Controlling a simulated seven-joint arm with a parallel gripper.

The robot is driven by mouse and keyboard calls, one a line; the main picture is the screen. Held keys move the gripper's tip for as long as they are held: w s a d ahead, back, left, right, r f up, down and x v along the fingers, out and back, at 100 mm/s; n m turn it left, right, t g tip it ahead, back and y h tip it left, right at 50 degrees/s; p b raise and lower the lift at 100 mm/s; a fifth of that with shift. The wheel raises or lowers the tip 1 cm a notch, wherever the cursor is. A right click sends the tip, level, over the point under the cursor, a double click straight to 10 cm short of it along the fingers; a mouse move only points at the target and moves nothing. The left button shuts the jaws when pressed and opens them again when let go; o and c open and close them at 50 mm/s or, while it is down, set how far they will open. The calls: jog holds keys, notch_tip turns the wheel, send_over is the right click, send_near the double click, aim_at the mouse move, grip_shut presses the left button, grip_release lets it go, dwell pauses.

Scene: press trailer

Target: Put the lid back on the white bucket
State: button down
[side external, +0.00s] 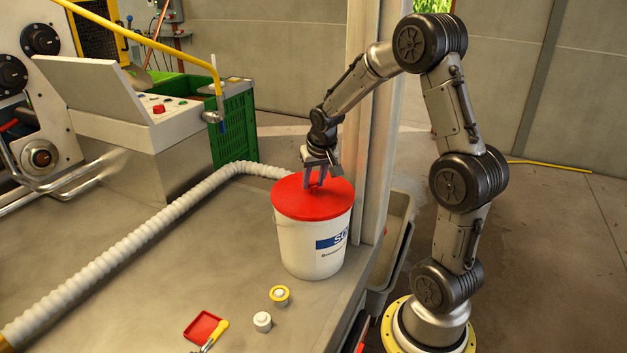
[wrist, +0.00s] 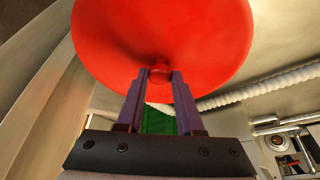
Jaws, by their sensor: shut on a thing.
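The white bucket (side external: 310,246) with a blue label stands upright near the right edge of the grey table. The red round lid (side external: 300,203) is at the bucket's top and covers its mouth in the side view. I cannot tell whether it is fully seated. My gripper (side external: 318,182) is above the lid, pointing down, with its fingers shut on the lid's central knob. In the wrist view the red lid (wrist: 160,35) fills the upper middle, and my gripper's fingers (wrist: 160,76) close on the knob from both sides. The bucket is hidden in the wrist view.
A ribbed white hose (side external: 130,240) runs across the table behind the bucket. A post (side external: 372,120) rises just right of the bucket. A red tray (side external: 204,328), a yellow-handled tool (side external: 216,333) and two small round pieces (side external: 279,295) lie in front.

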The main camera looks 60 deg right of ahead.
jog(key=shift+c, duration=2.3)
grip_release()
jog(key=shift+o, duration=0.2)
jog(key=o, duration=0.4)
jog(key=shift+r, duration=3.5)
